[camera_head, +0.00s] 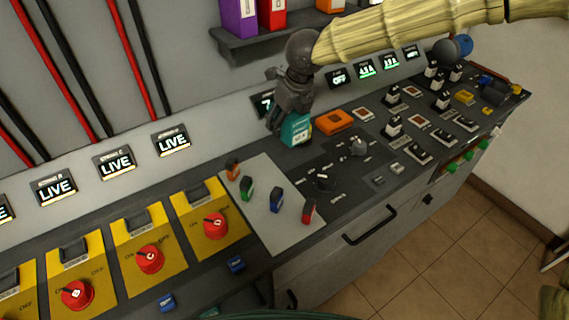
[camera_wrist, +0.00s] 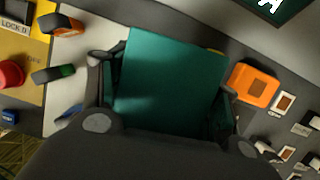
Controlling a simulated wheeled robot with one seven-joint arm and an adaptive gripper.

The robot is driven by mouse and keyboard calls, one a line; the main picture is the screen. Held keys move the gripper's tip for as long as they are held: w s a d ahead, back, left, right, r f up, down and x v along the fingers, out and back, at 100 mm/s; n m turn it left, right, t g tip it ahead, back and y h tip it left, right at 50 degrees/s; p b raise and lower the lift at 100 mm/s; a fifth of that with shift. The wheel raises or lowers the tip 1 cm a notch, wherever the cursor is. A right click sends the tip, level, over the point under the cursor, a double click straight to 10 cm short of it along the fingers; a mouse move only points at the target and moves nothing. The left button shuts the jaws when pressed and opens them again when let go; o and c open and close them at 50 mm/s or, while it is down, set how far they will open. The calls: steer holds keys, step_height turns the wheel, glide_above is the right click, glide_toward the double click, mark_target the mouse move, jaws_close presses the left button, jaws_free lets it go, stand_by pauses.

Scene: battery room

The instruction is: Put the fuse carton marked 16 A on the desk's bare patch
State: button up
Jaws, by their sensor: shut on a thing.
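A teal carton (camera_head: 296,131) with small white print, which I cannot read, is in my gripper (camera_head: 290,110), near the back of the dark desk (camera_head: 262,151). My gripper is shut on it from above. In the wrist view the teal carton (camera_wrist: 168,78) fills the middle between my gripper's fingers (camera_wrist: 165,80). The carton's lower edge is close to the desk top; I cannot tell whether it touches. I cannot make out a clearly marked bare patch.
An orange block (camera_head: 334,121) stands just right of the carton. A pale panel (camera_head: 265,179) with several coloured toggles lies left and in front. Purple (camera_head: 238,18) and red (camera_head: 272,15) cartons sit on a shelf.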

mark_target(291, 123)
steer(key=shift+a+m, duration=0.35)
steer(key=shift+m, duration=0.05)
steer(key=shift+s+f, duration=0.1)
steer(key=shift+f, duration=0.1)
steer(key=shift+f+p, duration=0.3)
steer(key=shift+f, duration=4.45)
steer(key=o, duration=1.5)
steer(key=v, duration=1.2)
steer(key=shift+a+b, duration=0.1)
steer(key=shift+b, duration=0.25)
